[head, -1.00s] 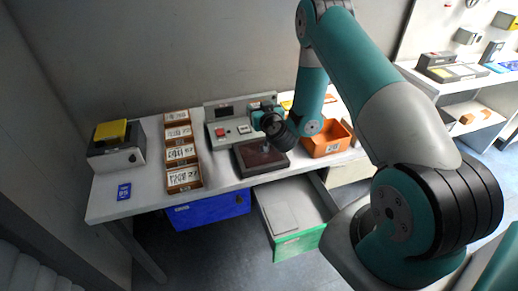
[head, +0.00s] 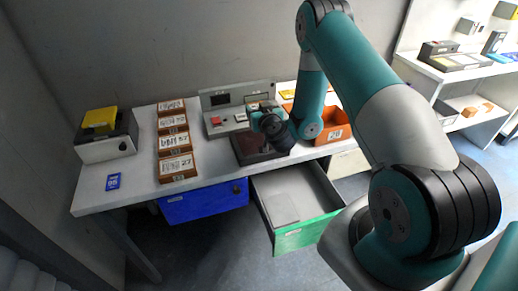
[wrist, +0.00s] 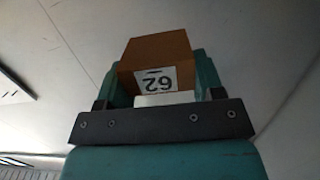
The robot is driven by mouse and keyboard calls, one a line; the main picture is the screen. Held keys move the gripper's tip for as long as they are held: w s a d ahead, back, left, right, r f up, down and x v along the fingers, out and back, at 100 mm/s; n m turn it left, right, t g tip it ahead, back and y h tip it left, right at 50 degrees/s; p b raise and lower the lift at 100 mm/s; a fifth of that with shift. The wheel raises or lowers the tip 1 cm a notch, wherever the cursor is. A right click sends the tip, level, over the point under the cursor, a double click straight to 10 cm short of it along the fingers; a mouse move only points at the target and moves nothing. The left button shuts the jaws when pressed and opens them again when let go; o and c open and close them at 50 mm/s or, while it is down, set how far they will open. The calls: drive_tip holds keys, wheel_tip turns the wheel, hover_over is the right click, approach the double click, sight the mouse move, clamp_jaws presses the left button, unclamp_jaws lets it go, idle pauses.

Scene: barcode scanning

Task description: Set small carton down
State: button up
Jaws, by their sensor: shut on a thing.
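The small carton (wrist: 158,52) is a brown box with a white label that reads 62 upside down in the wrist view. My gripper (wrist: 155,80) is shut on it, with a teal finger at each side. In the head view my gripper (head: 258,112) is above the back of the bench, by the grey device and the dark-red-floored tray. The carton cannot be made out clearly there.
The white bench (head: 218,172) bears a column of labelled boxes (head: 175,143), a grey device with a red button (head: 216,120), a dark tray (head: 250,152), an orange bin (head: 336,131) and a yellow-topped box (head: 107,143). A green-fronted drawer (head: 300,235) stands open below.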

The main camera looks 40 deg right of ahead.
sight(259, 144)
wheel_tip(259, 144, down, 12)
drive_tip(key=b, duration=0.8)
drive_tip(key=shift+r+b, duration=0.15)
drive_tip(key=shift+b, duration=0.2)
drive_tip(key=o, duration=1)
drive_tip(key=shift+a+f+b, duration=0.1)
drive_tip(key=shift+f+b, duration=0.2)
drive_tip(key=shift+b, duration=0.2)
